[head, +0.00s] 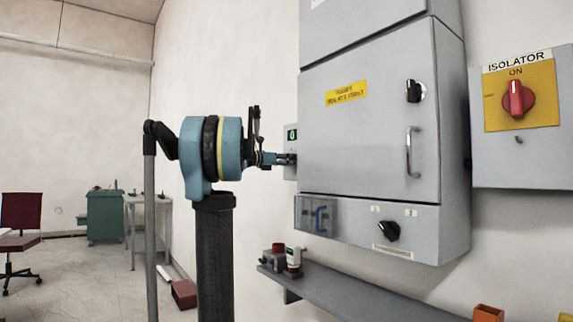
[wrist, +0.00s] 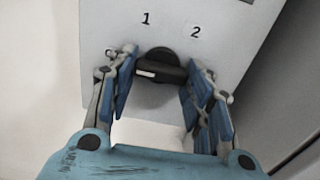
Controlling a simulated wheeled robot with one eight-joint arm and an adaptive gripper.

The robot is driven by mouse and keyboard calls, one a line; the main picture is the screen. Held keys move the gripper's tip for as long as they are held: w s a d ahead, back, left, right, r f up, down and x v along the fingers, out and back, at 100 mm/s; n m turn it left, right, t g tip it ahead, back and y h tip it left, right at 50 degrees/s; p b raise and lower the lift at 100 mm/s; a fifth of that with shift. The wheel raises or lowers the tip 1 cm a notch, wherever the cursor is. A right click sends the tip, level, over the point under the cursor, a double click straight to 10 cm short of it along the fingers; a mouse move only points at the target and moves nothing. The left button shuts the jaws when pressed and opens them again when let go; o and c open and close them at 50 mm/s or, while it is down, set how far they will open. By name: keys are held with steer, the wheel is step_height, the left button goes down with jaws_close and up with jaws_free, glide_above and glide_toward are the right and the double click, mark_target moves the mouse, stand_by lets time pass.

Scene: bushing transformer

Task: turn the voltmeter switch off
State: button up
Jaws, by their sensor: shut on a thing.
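The black rotary switch knob (wrist: 161,66) sits on a light grey panel (wrist: 215,60) below the printed digits 1 and 2. Its grip bar lies roughly level in the wrist view, with a white mark at its left end. My gripper (wrist: 162,68) has one blue-padded finger on each side of the knob and is shut on it. In the head view, my gripper (head: 284,159) reaches right to a small grey wall box (head: 291,137) with a green-lit display. The knob is hidden there behind my fingers.
A large grey cabinet (head: 370,130) stands close right of the small box, with a handle (head: 412,152) and another black knob (head: 389,231). A red isolator switch (head: 516,99) is at far right. A shelf (head: 360,292) runs below.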

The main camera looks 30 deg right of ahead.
steer(key=shift+w, duration=0.1)
steer(key=shift+c, duration=0.2)
steer(key=o, duration=1.1)
steer(key=shift+w+f, duration=0.1)
steer(key=shift+a, duration=0.1)
steer(key=a, duration=0.8)
steer(key=s+a, duration=0.1)
steer(key=a, duration=0.3)
